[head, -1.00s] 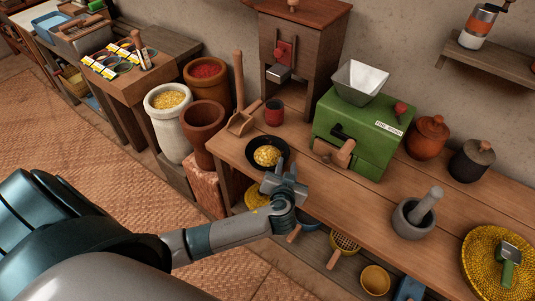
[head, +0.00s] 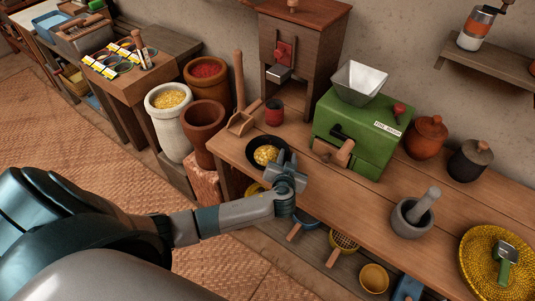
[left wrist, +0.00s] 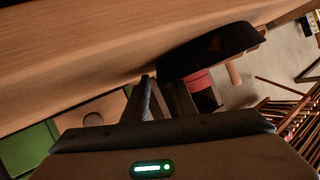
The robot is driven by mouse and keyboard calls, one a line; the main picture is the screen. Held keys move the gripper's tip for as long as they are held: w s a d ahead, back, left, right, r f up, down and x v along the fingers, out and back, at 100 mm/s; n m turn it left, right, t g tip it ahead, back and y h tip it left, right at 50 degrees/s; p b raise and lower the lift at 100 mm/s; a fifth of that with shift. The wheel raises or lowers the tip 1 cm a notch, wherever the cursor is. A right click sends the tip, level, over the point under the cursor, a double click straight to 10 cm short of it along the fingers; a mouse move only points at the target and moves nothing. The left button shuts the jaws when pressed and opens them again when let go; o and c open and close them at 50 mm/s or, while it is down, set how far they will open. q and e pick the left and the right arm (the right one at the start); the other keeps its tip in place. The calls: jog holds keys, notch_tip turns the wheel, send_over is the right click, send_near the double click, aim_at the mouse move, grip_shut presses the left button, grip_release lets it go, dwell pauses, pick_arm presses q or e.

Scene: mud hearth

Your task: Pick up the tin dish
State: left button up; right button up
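The dark, round tin dish (head: 252,146) sits near the left end of the wooden counter (head: 330,205) and holds yellow grain (head: 266,154). My left gripper (head: 281,160) is at the dish's near right edge, with its fingers a little apart. In the left wrist view the dish (left wrist: 212,50) appears as a dark shape just beyond the fingertips (left wrist: 158,82). Its edge is close to the right-hand finger; I cannot tell whether they touch or whether the rim is between the fingers. My right gripper is not in view.
A green mill (head: 355,135) stands right of the dish. A stone mortar (head: 411,218) and a yellow woven tray (head: 472,262) are further right. The counter front between dish and mortar is clear.

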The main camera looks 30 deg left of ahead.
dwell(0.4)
pick_arm(q)
grip_shut()
jog(key=shift+r, duration=0.1)
